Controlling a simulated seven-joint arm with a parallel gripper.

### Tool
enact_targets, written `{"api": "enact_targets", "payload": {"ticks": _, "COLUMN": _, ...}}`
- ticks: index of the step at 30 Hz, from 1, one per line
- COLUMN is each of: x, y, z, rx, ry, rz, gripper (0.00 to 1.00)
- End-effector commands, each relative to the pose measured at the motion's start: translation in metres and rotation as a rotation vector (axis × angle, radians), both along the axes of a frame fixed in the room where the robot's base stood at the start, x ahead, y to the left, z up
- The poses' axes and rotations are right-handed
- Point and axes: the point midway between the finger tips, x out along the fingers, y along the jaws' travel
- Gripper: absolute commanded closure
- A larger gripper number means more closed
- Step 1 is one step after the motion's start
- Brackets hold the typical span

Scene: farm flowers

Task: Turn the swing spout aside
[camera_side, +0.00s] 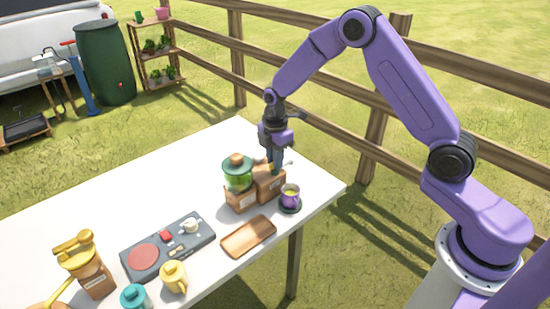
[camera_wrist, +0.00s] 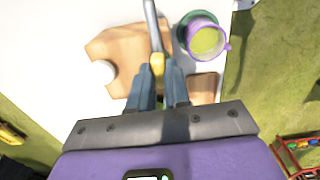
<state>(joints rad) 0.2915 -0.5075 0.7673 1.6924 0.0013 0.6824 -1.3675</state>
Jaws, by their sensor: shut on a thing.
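The swing spout shows in the wrist view as a grey rod (camera_wrist: 152,27) with a yellow end piece (camera_wrist: 157,62). My gripper (camera_wrist: 158,78) is shut on this yellow end, one blue-grey finger on each side. In the side view my gripper (camera_side: 276,168) points down over a brown wooden block (camera_side: 269,184), and the arm's fingers hide most of the spout there. The block also shows below the spout in the wrist view (camera_wrist: 117,48). A purple cup (camera_side: 290,190) with yellow-green contents stands beside the block; it also shows in the wrist view (camera_wrist: 205,40).
A green-lidded glass jar on a wooden base (camera_side: 239,178) stands close left of my gripper. A wooden tray (camera_side: 249,237) lies in front. A dark board (camera_side: 168,247), yellow mug (camera_side: 173,277) and yellow press (camera_side: 83,263) sit farther left. The white table's (camera_side: 130,190) back is clear.

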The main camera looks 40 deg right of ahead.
Motion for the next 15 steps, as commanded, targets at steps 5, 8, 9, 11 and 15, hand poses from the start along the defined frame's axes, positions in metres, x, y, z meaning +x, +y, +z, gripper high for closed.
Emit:
{"api": "enact_targets", "payload": {"ticks": 5, "x": 0.0011, "y": 0.001, "z": 0.0015, "rx": 0.0, "ry": -0.004, "rz": 0.008, "gripper": 1.0}}
{"api": "enact_targets", "payload": {"ticks": 8, "x": 0.0011, "y": 0.0011, "z": 0.0015, "rx": 0.0, "ry": -0.005, "rz": 0.009, "gripper": 0.8}}
{"api": "enact_targets", "payload": {"ticks": 9, "x": 0.0011, "y": 0.0011, "z": 0.0015, "rx": 0.0, "ry": -0.005, "rz": 0.009, "gripper": 0.67}}
{"api": "enact_targets", "payload": {"ticks": 11, "x": 0.0009, "y": 0.001, "z": 0.0013, "rx": 0.0, "ry": -0.004, "rz": 0.008, "gripper": 0.57}}
{"api": "enact_targets", "payload": {"ticks": 15, "x": 0.0006, "y": 0.0007, "z": 0.0008, "rx": 0.0, "ry": -0.002, "rz": 0.006, "gripper": 0.57}}
